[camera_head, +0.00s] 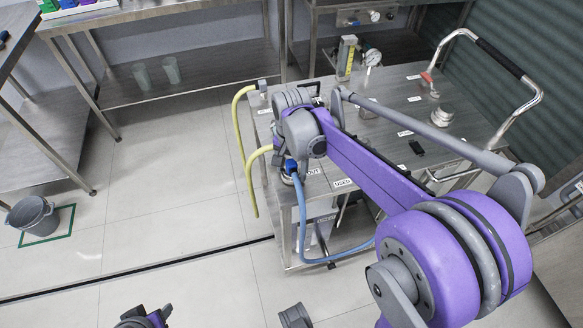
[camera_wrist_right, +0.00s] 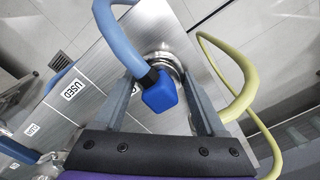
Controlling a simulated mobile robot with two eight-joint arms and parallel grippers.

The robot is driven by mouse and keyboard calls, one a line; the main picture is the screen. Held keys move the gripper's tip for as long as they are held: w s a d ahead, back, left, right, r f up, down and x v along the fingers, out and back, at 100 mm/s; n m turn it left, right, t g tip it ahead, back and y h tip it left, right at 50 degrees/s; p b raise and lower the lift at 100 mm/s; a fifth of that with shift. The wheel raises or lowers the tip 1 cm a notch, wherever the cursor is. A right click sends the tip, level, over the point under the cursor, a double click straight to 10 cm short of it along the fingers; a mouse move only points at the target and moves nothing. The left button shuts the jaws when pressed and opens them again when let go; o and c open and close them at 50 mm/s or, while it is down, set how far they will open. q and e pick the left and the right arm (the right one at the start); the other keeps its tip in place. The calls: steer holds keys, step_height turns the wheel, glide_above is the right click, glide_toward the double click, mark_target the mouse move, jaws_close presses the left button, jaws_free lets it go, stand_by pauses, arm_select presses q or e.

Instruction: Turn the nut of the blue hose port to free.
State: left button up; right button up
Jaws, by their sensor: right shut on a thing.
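The blue hose (camera_head: 304,215) loops from a port at the left end of the steel skid (camera_head: 340,200), and it also shows in the right wrist view (camera_wrist_right: 115,35). There it ends in a black collar and a blue block-shaped fitting (camera_wrist_right: 160,95) in front of a round silver port (camera_wrist_right: 164,60). My right gripper (camera_wrist_right: 163,76) has a finger on each side of this fitting and is shut on the port's nut; the fingertips partly hide the contact. In the head view my right arm covers much of the port. Only cut-off parts of my left arm (camera_head: 143,318) show at the bottom edge.
A yellow hose (camera_head: 240,140) hangs beside the port and curves close to my right finger in the wrist view. A gauge (camera_head: 372,58) and silver caps (camera_head: 442,116) stand on the skid.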

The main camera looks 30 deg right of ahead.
steer(key=shift+c, duration=1.2)
steer(key=shift+n, duration=0.3)
steer(key=n+p, duration=0.1)
steer(key=n, duration=0.3)
steer(key=shift+r+n, duration=0.1)
steer(key=shift+n, duration=0.2)
steer(key=n, duration=0.3)
steer(key=shift+n+p, duration=0.3)
steer(key=shift+n, duration=1.8)
steer(key=o, duration=1.3)
